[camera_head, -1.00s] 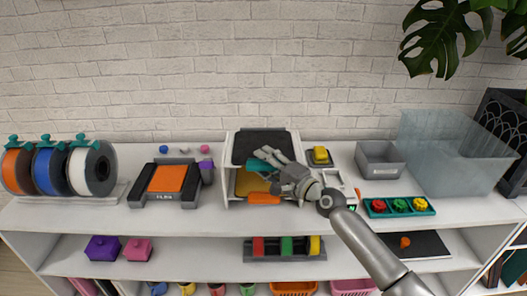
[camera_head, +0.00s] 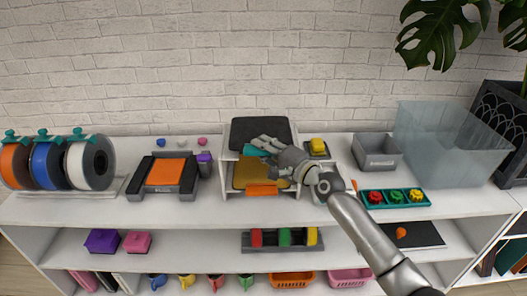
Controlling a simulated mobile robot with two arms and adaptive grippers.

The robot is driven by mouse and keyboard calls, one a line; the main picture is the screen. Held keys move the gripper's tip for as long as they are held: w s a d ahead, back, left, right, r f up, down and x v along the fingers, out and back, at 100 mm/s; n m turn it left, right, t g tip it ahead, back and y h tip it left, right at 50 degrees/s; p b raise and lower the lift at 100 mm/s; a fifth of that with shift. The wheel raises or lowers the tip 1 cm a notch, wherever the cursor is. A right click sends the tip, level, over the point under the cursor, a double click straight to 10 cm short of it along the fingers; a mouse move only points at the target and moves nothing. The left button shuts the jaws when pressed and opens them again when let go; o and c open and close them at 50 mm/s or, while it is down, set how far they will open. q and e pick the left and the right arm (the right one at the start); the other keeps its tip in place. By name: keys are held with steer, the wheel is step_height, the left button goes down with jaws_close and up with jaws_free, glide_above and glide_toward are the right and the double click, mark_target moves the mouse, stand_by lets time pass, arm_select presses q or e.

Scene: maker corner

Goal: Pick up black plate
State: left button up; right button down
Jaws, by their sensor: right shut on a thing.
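The black plate (camera_head: 259,130) is at the top of the white stand (camera_head: 224,157) on the upper shelf. A teal tab (camera_head: 254,151) shows at its front edge. My right gripper (camera_head: 264,144) reaches in from the right and is shut at this teal tab, covering part of it and the plate's front right. I cannot tell whether the plate is clear of the stand. A gold-brown plate (camera_head: 247,173) with an orange tab (camera_head: 262,190) lies on the level below. My left gripper is not in view.
To the left are a black device with an orange top (camera_head: 165,172) and filament spools (camera_head: 88,164). To the right are a yellow block (camera_head: 317,145), a grey bin (camera_head: 377,160), a teal tray (camera_head: 370,206) and a clear box (camera_head: 445,150). The front shelf edge is fairly clear.

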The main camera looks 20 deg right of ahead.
steer(key=s+a+r+p, duration=0.2)
steer(key=s+a+r, duration=0.7)
steer(key=s+r, duration=0.1)
steer(key=shift+a+r+p, duration=0.15)
steer(key=shift+a+p, duration=0.2)
steer(key=shift+a, duration=0.05)
